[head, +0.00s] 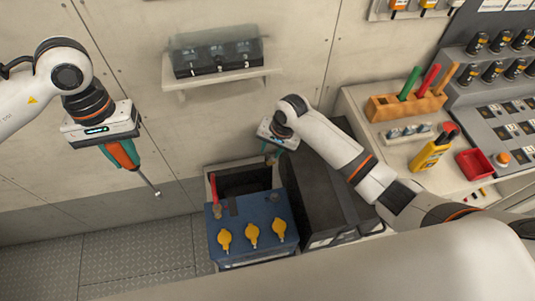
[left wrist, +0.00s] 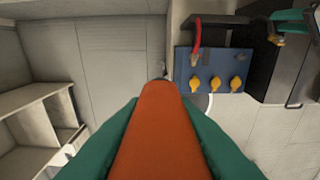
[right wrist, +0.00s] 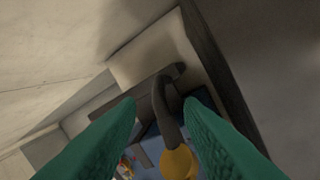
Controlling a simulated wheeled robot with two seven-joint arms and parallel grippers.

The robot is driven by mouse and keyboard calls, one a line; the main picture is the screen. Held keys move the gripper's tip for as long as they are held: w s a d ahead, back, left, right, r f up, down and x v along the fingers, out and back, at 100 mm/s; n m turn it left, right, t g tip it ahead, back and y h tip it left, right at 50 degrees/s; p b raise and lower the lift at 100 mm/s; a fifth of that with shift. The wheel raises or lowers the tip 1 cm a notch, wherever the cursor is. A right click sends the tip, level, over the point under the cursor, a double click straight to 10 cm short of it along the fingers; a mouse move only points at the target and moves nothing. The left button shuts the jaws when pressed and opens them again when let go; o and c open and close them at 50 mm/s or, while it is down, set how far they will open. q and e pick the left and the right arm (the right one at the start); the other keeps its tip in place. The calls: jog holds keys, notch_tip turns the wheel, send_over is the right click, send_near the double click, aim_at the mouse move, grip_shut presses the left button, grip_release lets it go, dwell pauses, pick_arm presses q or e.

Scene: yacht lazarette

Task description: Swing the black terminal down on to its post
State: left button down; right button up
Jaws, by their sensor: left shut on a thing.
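A blue battery box (head: 255,225) with yellow knobs stands low in the middle. A red cable (head: 214,190) rises at its left back corner and shows in the left wrist view (left wrist: 196,38). In the right wrist view a black bent cable with its terminal end (right wrist: 165,100) lies between the spread fingers of my right gripper (right wrist: 162,112), which is open. Whether they touch it I cannot tell. The black post is not clearly visible. My left gripper (head: 122,150) is shut on an orange-handled tool (left wrist: 160,130) with a metal shaft, held in the air left of the battery.
A dark box (head: 325,200) stands right of the battery, beneath my right arm. A wall shelf (head: 220,78) with a dark box is above. Floor at left is clear.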

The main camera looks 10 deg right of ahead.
aim_at(268, 155)
jog(key=shift+x, duration=2.4)
grip_shut()
